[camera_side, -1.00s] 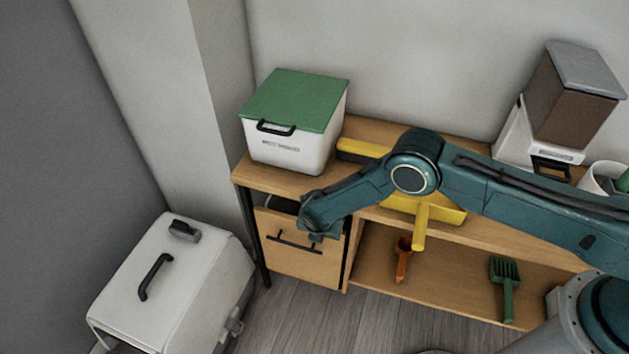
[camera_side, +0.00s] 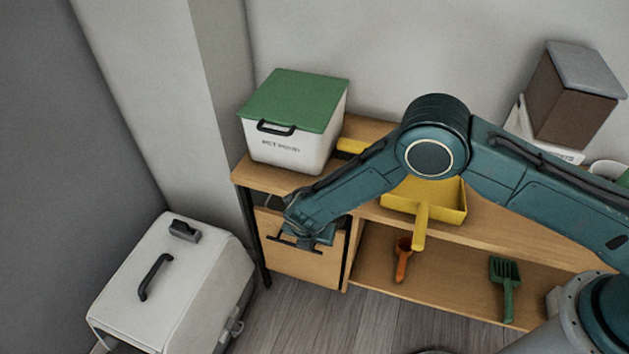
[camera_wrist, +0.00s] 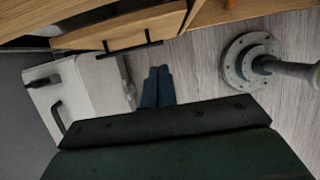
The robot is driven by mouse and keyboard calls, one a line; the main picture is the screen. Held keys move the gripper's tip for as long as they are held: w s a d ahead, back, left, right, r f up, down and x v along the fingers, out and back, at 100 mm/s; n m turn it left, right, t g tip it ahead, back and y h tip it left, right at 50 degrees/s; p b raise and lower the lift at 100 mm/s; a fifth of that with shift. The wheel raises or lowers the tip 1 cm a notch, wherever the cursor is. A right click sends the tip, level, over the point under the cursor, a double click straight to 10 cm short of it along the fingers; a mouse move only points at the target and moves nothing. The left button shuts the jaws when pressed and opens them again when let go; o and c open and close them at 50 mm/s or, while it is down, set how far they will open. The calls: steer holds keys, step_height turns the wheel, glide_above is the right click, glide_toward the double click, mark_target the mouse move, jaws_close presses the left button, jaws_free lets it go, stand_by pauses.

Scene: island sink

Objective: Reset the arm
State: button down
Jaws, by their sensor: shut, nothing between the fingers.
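My gripper (camera_side: 320,238) is low in front of the wooden drawer (camera_side: 300,265) at the cabinet's left end. In the wrist view its two blue fingers (camera_wrist: 158,74) are together with nothing between them. The drawer is slightly open, and its black handle (camera_side: 287,244) is partly hidden by my wrist in the side view. In the wrist view the handle (camera_wrist: 122,48) lies above and left of the fingertips, and the fingers look apart from it. The drawer's inside is mostly hidden.
A white bin with a green lid (camera_side: 295,105) stands on the cabinet top. A yellow dustpan (camera_side: 440,200) lies to its right. An orange scoop (camera_side: 402,262) and green fork (camera_side: 506,285) are on the lower shelf. A white litter box (camera_side: 170,290) stands on the floor at left.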

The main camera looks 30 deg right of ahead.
steer(key=shift+s+a+r, duration=0.15)
steer(key=shift+r, duration=0.35)
steer(key=shift+r, duration=0.1)
steer(key=w+d+r+m+y, duration=0.1)
steer(key=d+r+m, duration=0.2)
steer(key=r, duration=0.6)
steer(key=w+d+r+m, duration=0.1)
steer(key=d+r+m, duration=0.2)
steer(key=r, duration=0.5)
steer(key=s+d+r+m+y, duration=0.1)
steer(key=s+d+r+m, duration=0.3)
steer(key=r, duration=0.4)
steer(key=s+d+r+m, duration=0.1)
steer(key=d+r+m, duration=0.2)
steer(key=d+r, duration=0.4)
steer(key=s+d+r+m+t, duration=0.1)
steer(key=s+d+r+m, duration=0.6)
steer(key=s+r, duration=0.35)
steer(key=s+d+m, duration=0.2)
steer(key=s+m, duration=0.1)
steer(key=s, duration=0.4)
steer(key=s+d+m+t+y, duration=0.1)
steer(key=s+m, duration=0.3)
steer(key=s, duration=0.4)
steer(key=shift+s+d+t, duration=0.2)
steer(key=shift+d+t, duration=0.1)
steer(key=shift+d, duration=0.3)
